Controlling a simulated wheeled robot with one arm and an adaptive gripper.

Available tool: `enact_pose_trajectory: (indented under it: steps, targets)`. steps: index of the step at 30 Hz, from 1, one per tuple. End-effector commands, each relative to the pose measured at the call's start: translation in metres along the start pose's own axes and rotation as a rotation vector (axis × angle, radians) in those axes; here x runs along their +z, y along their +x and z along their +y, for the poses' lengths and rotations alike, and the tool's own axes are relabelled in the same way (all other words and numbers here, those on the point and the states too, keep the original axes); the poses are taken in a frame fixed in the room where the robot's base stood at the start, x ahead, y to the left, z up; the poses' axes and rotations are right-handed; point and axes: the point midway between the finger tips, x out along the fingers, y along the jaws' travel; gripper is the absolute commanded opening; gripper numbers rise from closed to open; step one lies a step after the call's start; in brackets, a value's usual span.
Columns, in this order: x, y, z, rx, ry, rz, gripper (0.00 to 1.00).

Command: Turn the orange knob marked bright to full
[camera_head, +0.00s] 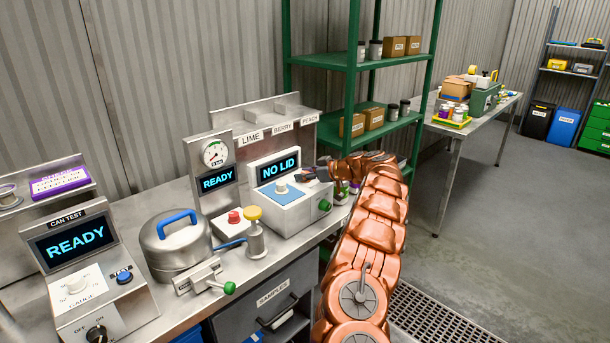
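I see no orange knob marked bright in this view.
The steel bench holds a CAN TEST unit (75,238) with dials, a lidded pot (176,247), a red button (235,216) and a gauge (215,152) above a READY display. A green shelf (330,60) stands behind. Grey floor (500,250) is clear at right.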

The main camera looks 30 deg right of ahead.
Motion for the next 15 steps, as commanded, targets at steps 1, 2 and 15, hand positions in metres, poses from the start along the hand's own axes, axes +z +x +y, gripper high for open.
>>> enact_pose_trajectory:
  steps: [1,2,15]
  targets:
    - [0.0,0.0,0.0,0.0,0.0,0.0,0.3]
    - [0.0001,0.0,0.0,0.0,0.0,0.0,0.27]
    - [0.0007,0.0003,0.0,0.003,0.001,0.0,0.0]
